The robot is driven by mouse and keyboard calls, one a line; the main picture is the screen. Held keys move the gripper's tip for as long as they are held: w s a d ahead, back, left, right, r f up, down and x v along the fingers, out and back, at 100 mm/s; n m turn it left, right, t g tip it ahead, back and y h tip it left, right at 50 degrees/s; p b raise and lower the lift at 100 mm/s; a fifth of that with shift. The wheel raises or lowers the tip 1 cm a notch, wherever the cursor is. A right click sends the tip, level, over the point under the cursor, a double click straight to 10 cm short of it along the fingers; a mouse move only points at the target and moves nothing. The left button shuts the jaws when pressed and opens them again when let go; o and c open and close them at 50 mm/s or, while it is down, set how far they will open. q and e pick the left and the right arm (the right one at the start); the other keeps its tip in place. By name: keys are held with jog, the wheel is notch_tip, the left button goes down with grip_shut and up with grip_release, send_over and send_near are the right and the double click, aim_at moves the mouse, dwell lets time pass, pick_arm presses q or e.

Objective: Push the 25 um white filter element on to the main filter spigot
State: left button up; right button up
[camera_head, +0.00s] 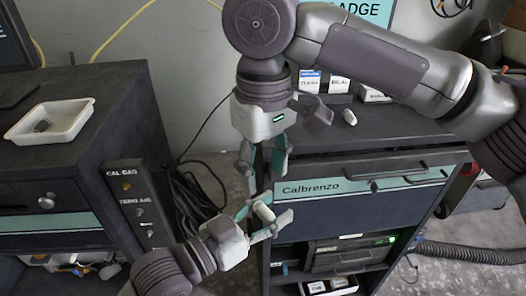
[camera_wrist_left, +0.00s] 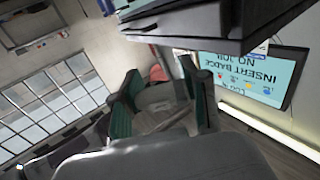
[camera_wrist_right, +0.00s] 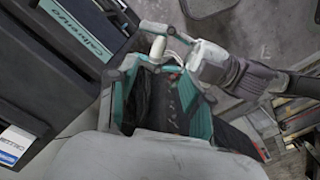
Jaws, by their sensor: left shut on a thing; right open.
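My left gripper (camera_head: 262,222) is shut on a small white cylindrical piece (camera_head: 264,212) in front of the cabinet. This piece looks like a filter element, but no marking on it is readable. It also shows in the right wrist view (camera_wrist_right: 158,47), between the left gripper's fingertips. My right gripper (camera_head: 263,165) is open and points down, just above the left gripper. Its fingers appear apart from the white piece. Another small white piece (camera_head: 349,117) lies on the cabinet top. I cannot make out the main filter spigot in any view.
The dark Calbrenzo cabinet (camera_head: 415,181) stands behind and right of the grippers, with small labelled boxes (camera_head: 338,84) on top. At left, a white tray (camera_head: 52,121) holds a small brown item. A CAL-GAS panel (camera_head: 127,185) and loose black cables lie between the cabinets.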

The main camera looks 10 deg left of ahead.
aim_at(264, 210)
notch_tip(264, 210, down, 9)
jog(key=shift+f, duration=0.15)
dwell(0.4)
grip_shut()
pick_arm(q)
jog(key=o, duration=1.3)
jog(key=shift+c, duration=0.2)
